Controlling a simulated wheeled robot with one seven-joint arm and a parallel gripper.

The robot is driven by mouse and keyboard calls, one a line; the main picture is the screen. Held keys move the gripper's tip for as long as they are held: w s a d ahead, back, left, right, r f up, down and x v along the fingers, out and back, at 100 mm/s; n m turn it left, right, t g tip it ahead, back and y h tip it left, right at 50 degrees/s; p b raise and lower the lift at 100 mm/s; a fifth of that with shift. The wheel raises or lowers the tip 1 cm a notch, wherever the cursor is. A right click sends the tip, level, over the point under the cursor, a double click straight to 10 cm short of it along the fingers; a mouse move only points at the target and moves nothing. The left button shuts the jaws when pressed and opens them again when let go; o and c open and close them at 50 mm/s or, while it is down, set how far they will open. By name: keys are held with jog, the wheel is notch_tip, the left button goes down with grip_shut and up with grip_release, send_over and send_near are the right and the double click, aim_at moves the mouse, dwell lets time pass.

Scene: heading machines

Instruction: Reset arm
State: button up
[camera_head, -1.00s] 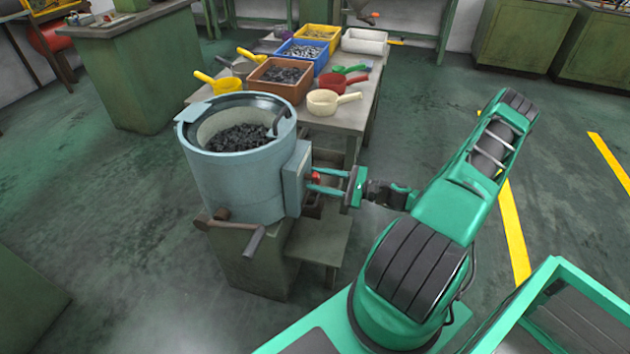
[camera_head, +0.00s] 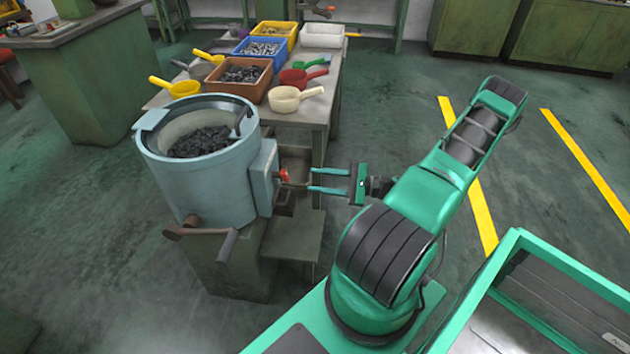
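My gripper (camera_head: 311,180) is at the end of my green arm and points left toward the machine. Its two green fingers are apart, with nothing seen between them. The grey-blue round machine (camera_head: 200,180), filled with dark metal parts (camera_head: 201,142), stands left of it. A red knob (camera_head: 283,175) sits on the machine's grey side box (camera_head: 263,180). The fingertips are a short way right of the knob, with a gap that shows in this view.
A table (camera_head: 318,108) behind the machine holds a brown bin (camera_head: 243,94), a blue bin (camera_head: 263,57), a yellow bin (camera_head: 277,29) and several scoops. A low step (camera_head: 293,238) stands below the knob. Open floor with yellow lines (camera_head: 480,215) lies to the right.

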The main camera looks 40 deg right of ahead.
dwell(0.3)
jog(key=s+a+r+n+g+h, duration=0.2)
jog(key=s+a+r+n+g, duration=0.25)
jog(key=a+n+g, duration=0.55)
jog(key=s+r+n+g+h, duration=0.2)
jog(key=s+r, duration=0.5)
jog(key=r, duration=0.4)
jog(key=s+r+n+g+h, duration=0.2)
jog(key=s+r+n+h, duration=0.1)
jog(key=s+r+h, duration=0.3)
notch_tip(320, 180, up, 5)
jog(key=shift+s+f+n+h, duration=0.1)
jog(key=shift+s+n+h, duration=0.3)
jog(key=shift+s, duration=0.85)
jog(key=shift+a, duration=0.1)
